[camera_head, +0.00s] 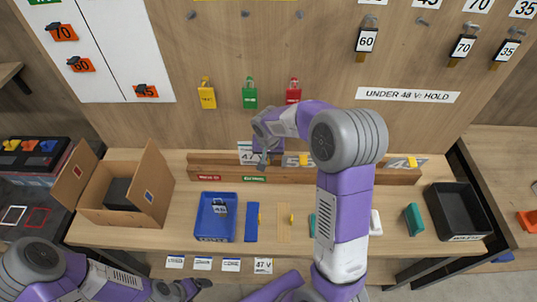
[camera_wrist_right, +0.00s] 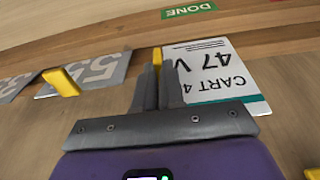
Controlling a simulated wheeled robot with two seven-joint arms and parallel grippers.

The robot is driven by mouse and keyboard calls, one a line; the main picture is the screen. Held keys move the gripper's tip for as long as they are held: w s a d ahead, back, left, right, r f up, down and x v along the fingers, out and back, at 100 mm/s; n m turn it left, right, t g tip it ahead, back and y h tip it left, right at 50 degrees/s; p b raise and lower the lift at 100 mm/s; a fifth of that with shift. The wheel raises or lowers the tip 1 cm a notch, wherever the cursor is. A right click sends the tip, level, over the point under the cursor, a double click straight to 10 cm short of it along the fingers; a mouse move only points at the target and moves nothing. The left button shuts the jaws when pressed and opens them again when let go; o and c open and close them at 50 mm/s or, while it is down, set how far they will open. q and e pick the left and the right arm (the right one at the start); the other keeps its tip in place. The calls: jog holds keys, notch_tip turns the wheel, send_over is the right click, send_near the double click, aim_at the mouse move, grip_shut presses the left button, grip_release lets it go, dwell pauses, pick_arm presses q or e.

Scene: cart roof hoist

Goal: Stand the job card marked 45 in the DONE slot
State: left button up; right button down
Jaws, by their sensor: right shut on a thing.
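A wooden rail (camera_head: 225,175) on the bench has a red label and a green DONE label (camera_head: 254,179); the green label also shows in the wrist view (camera_wrist_right: 188,10). My right gripper (camera_head: 264,162) is low over the rail near DONE. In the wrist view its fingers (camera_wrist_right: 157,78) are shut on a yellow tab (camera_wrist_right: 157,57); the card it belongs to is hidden. A white card reading CART 4, 47 V (camera_wrist_right: 212,75) is beside the fingers. A grey card marked 55 (camera_head: 290,159) and one showing a 4 (camera_head: 398,162), second digit unclear, stand farther right. My left gripper (camera_head: 192,289) is low left.
A blue bin (camera_head: 203,232), an open cardboard box (camera_head: 110,215) and a black tray (camera_head: 458,212) stand on the bench. Padlocks (camera_head: 249,92) hang on the wall. Orange tags marked 70, 60 and 45 (camera_head: 146,91) are on a white board. My right arm covers the rail's middle.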

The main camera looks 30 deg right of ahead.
jog(key=shift+s+b+x, duration=0.2)
jog(key=shift+b+x, duration=0.75)
jog(key=shift+x, duration=0.1)
jog(key=shift+a+f, duration=0.15)
jog(key=c, duration=1.2)
grip_release()
jog(key=shift+o, duration=0.5)
jog(key=o, duration=0.4)
jog(key=shift+s+a, duration=0.1)
jog(key=shift+s, duration=0.05)
